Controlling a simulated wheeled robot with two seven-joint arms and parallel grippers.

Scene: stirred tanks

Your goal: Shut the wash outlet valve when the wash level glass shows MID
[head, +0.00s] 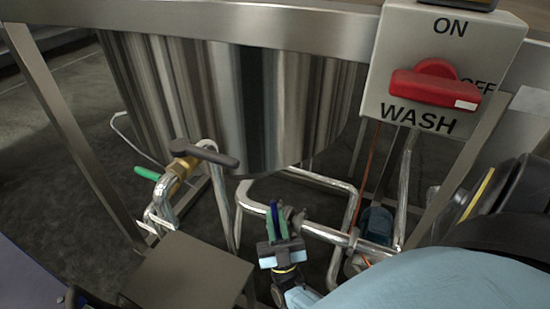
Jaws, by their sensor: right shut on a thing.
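My right gripper (280,226) reaches in from the lower right. The steel tank (215,100) fills the upper middle. A control box marked WASH (390,60) is at the upper right. Its red knob (433,86) points right, its white-marked end beside OFF. I see no level glass in this view. My left gripper does not show.
A brass valve with a dark grey lever (205,153) and a second green handle (147,173) are at the left. A grey box-like stand (188,272) is at the lower left. Steel pipes (320,232) run under the tank, and frame legs (75,135) stand on both sides.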

